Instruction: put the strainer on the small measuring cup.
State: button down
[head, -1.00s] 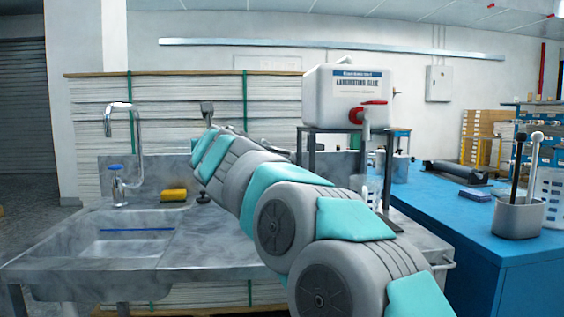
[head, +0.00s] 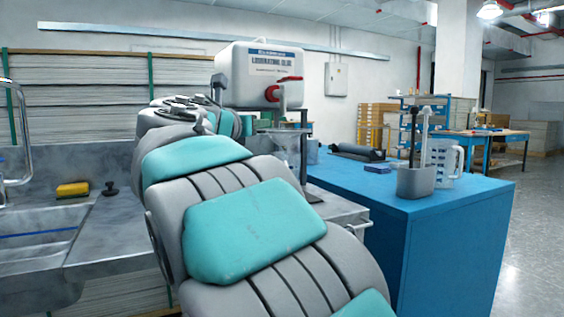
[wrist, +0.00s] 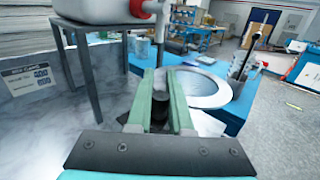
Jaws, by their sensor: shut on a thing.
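In the wrist view my gripper (wrist: 160,86) has its two green fingers shut on a dark handle. The strainer (wrist: 222,98), a wide pale grey ring, shows just beyond and to the right of the fingers and appears to belong to that handle. A larger measuring jug (head: 442,163) stands on the blue cabinet. My fingers and the strainer are not clear in the head view.
A white glue container (head: 258,73) with a red tap (head: 272,93) sits on a dark metal stand (head: 303,150). A grey holder (head: 416,182) with upright tools is on the blue cabinet (head: 385,198). The sink (head: 45,222) and yellow sponge (head: 72,189) are left.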

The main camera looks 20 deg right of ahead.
jog(key=s+d, duration=0.1)
jog(key=s+d+m+g+h, duration=0.1)
jog(key=shift+s+d, duration=0.1)
jog(key=shift+s, duration=0.2)
jog(key=shift+d+m+g+h, duration=0.15)
jog(key=shift+m+g+h, duration=0.15)
jog(key=shift+g, duration=0.1)
jog(key=w+d+f, duration=0.1)
jog(key=w, duration=1.4)
jog(key=shift+w+d+f+p, duration=0.2)
jog(key=shift+d+p, duration=0.15)
jog(key=shift+d, duration=0.05)
jog(key=shift+f+b, duration=1.05)
jog(key=shift+f, duration=0.65)
jog(key=shift+f, duration=0.2)
jog(key=shift+f, duration=0.35)
jog(key=c, duration=0.8)
grip_release()
jog(key=shift+r, duration=0.2)
